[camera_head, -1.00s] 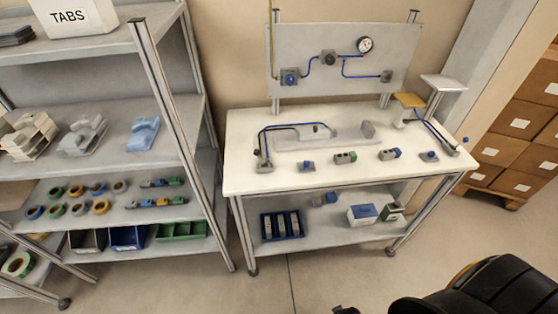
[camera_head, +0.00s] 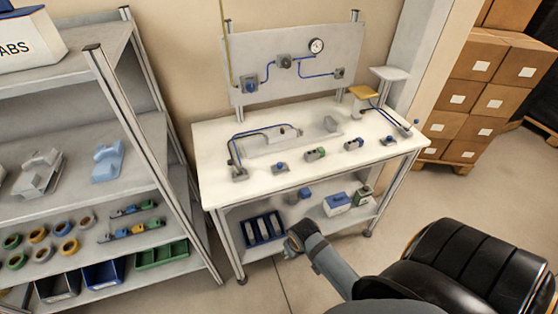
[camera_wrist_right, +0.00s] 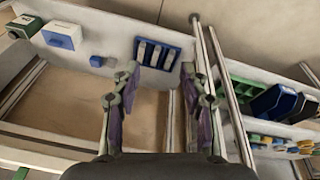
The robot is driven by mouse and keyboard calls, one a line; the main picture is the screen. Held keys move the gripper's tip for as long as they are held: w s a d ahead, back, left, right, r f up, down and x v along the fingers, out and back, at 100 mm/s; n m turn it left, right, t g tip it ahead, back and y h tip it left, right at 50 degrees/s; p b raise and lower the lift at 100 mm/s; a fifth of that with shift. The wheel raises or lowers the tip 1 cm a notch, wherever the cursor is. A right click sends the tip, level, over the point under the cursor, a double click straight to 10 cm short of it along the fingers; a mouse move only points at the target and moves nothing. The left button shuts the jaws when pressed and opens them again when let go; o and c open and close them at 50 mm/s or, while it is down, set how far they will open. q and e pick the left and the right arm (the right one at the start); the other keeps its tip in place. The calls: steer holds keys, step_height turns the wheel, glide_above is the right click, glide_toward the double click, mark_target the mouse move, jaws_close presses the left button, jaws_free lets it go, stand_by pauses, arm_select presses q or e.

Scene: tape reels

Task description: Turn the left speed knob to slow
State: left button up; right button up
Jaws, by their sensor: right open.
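My right gripper (camera_wrist_right: 160,95) is open and empty. In the head view my right arm reaches in front of the bench, apart from these devices. My left gripper is not in view.
The lower shelf holds a blue tray (camera_head: 247,234) and a blue-lidded box (camera_head: 337,204). Shelving (camera_head: 120,55) with tape reels and bins stands left. Stacked cartons (camera_head: 487,92) stand right. A gauge (camera_head: 316,46) and blue tubing are on the panel.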

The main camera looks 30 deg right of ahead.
steer(key=w+r, duration=0.4)
steer(key=r, duration=0.2)
steer(key=m+g, duration=0.2)
steer(key=m, duration=0.4)
glide_toward(280, 164)
steer(key=s+a+f, duration=0.1)
steer(key=f, duration=0.1)
steer(key=s+a+f, duration=0.1)
steer(key=s+f, duration=0.1)
steer(key=s+a+f, duration=0.1)
steer(key=s+f, duration=0.1)
steer(key=f, duration=0.1)
steer(key=shift+s+f, duration=0.1)
steer(key=w+d+r+m+y, duration=0.1)
steer(key=w+d+r+m, duration=0.25)
steer(key=w+r, duration=0.4)
steer(key=shift+g, duration=0.4)
steer(key=f, duration=0.3)
steer(key=s+f+p, duration=0.1)
steer(key=f, duration=0.2)
steer(key=f+p, duration=0.1)
steer(key=f, duration=0.2)
steer(key=shift+s+d, duration=0.2)
jaws_close()
